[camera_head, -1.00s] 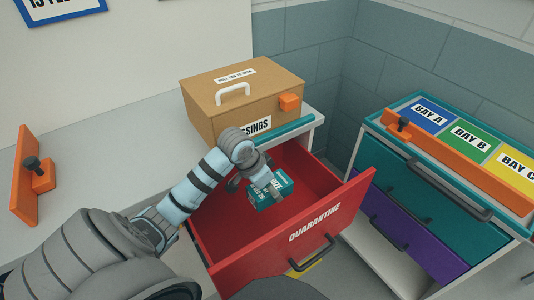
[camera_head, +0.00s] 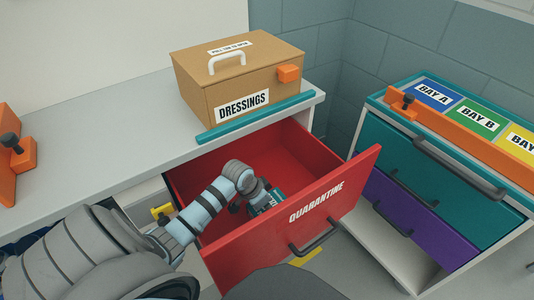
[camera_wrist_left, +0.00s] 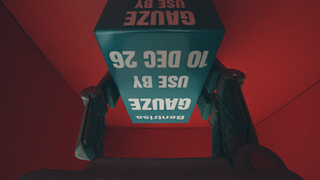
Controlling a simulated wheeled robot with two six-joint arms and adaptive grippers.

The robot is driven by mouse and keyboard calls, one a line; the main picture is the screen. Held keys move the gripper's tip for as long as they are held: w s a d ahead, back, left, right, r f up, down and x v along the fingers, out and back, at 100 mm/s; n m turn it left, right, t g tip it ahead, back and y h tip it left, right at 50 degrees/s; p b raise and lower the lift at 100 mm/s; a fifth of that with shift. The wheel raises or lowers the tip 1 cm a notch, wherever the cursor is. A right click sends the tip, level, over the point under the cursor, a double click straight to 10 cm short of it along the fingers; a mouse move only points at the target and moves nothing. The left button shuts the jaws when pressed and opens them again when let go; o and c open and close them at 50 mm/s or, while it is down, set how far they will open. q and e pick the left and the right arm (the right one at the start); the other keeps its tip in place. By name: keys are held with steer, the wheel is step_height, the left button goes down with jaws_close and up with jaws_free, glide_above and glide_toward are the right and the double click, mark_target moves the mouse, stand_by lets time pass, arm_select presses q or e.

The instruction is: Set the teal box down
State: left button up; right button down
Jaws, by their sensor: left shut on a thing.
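The teal box (camera_head: 266,201) is a gauze box with white lettering, low inside the open red drawer (camera_head: 325,207) marked QUARANTINE. My left gripper (camera_head: 258,195) reaches down into the drawer and is shut on the box. In the left wrist view the teal box (camera_wrist_left: 158,75) sits between the two dark fingers of my left gripper (camera_wrist_left: 160,110), with red drawer surfaces all around. I cannot tell whether the box touches the drawer floor. My right gripper is not in view.
A cardboard DRESSINGS box (camera_head: 235,85) stands on the counter (camera_head: 110,130) behind the drawer. A cart with BAY A and BAY B labels (camera_head: 440,95) stands to the right. The rear of the drawer is empty. An orange bracket (camera_head: 18,155) is on the counter at left.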

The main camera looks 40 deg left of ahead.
arm_select(q)
steer(key=o, duration=1.4)
steer(key=shift+r, duration=0.15)
steer(key=p+v, duration=0.5)
steer(key=v, duration=0.7)
steer(key=shift+w, duration=0.1)
